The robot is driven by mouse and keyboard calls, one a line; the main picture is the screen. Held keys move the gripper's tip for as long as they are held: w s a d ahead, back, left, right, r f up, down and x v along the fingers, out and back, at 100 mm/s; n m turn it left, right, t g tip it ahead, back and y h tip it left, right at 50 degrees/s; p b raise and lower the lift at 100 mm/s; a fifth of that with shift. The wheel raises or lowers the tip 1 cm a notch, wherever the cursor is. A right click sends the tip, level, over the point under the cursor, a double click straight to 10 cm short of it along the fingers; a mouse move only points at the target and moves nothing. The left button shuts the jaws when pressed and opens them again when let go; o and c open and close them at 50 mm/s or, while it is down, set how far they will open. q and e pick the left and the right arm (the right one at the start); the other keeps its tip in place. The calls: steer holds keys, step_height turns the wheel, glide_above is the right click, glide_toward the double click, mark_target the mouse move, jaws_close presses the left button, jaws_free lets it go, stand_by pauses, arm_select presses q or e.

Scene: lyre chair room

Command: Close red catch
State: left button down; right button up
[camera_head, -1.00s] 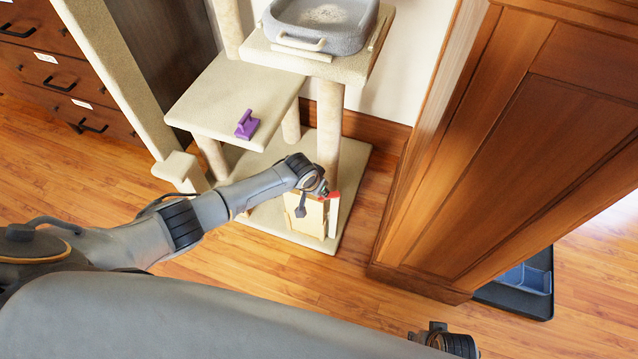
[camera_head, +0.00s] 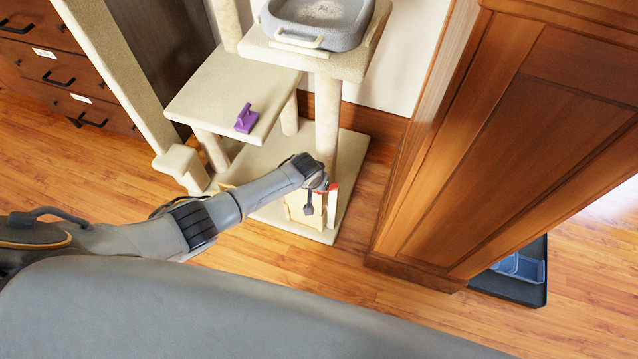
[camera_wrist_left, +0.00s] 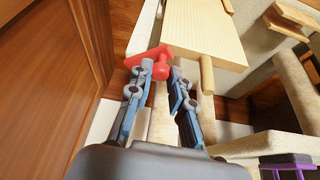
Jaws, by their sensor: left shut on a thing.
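The red catch (camera_head: 333,187) is at the top of a small pale wooden box (camera_head: 296,212) on the base of a beige cat tree. My left gripper (camera_head: 324,188) is at the box's upper right corner. In the left wrist view its fingers (camera_wrist_left: 158,76) are on either side of the red knob, shut on it. The box's light wooden panel (camera_wrist_left: 205,32) lies just beyond. The gripper partly hides the catch in the head view. My right gripper is out of view.
The cat tree's post (camera_head: 328,125) stands right behind the box. A purple object (camera_head: 246,118) lies on the middle platform (camera_head: 215,90), and a grey tray (camera_head: 315,28) sits on top. A large wooden cabinet (camera_head: 520,130) stands to the right. Wood floor in front is clear.

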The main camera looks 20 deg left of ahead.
arm_select(q)
steer(key=shift+s+f, duration=0.1)
steer(key=c, duration=1.2)
jaws_free()
steer(key=v, duration=1.2)
